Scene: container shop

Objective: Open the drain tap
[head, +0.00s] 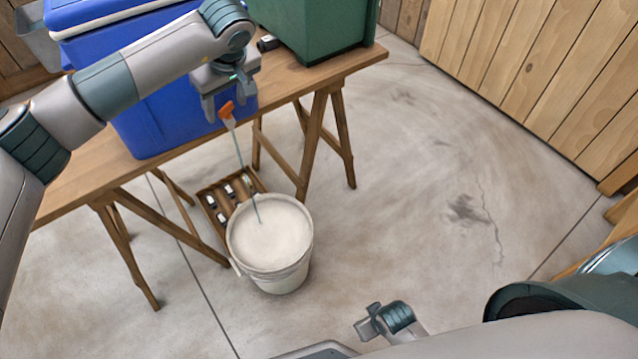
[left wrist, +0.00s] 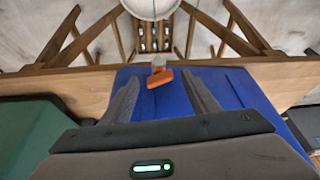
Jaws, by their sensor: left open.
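The blue cooler (head: 165,112) stands on the wooden table, with a drain tap low on its front. The tap's orange handle (head: 226,110) tops a pale spout, and a thin bluish stream runs from it into the white bucket (head: 270,262) on the floor. My left gripper (head: 229,106) is open at the tap. In the left wrist view the orange handle (left wrist: 160,78) shows between and just beyond its fingertips, against the cooler's blue wall (left wrist: 235,90). I cannot tell whether the fingers touch it. A part that looks like my right gripper (head: 372,318) shows at the bottom.
A green container (head: 318,30) stands on the table (head: 350,62) right of the cooler. A small dark object (head: 267,43) lies between them. A wooden crate (head: 212,205) with several items sits behind the bucket. The concrete floor to the right is clear.

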